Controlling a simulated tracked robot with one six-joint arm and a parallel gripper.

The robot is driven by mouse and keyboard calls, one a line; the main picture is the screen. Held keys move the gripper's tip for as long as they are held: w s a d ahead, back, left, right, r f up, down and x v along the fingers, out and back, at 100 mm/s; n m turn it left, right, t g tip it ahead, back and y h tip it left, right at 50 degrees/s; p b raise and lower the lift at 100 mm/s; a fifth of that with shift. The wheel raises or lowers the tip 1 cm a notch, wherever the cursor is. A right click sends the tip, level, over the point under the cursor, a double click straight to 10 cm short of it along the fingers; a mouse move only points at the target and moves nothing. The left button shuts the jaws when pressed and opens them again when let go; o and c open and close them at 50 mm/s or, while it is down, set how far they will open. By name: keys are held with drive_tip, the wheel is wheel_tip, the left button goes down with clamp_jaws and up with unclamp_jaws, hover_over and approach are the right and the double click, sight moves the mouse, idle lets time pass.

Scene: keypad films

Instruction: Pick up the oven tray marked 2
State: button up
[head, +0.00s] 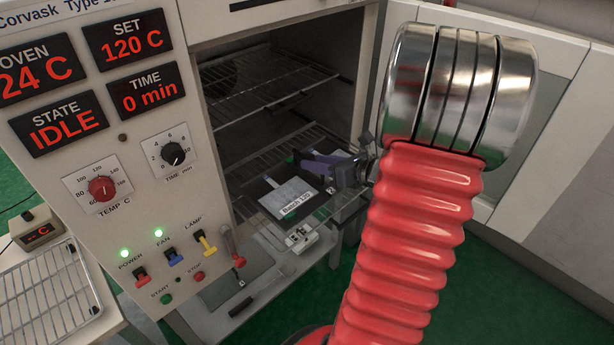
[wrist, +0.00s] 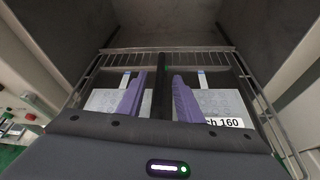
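A dark tray (head: 259,187) lies on a wire shelf inside the open oven, carrying pale sheets with a white batch label. A small mark by its front right corner looks like a 2, but is too small to be sure. In the wrist view the tray's dark middle strip (wrist: 160,88) runs between two pale sheets, and a label ending in "ch 160" is partly hidden. My gripper (head: 308,164) reaches in over the tray from the right. Its purple fingers (wrist: 158,76) stand apart on either side of the strip; contact cannot be told.
Wire shelves (head: 262,100) sit above the tray. The oven door (head: 545,130) stands open at right. The control panel (head: 110,170) is at left, with several switches. A dark plate (head: 236,292) lies low in front, and a wire rack (head: 48,295) is at lower left.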

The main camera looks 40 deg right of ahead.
sight(309, 159)
drive_tip(key=shift+x, duration=1.7)
drive_tip(key=shift+c, duration=0.5)
clamp_jaws()
drive_tip(key=shift+r, duration=0.1)
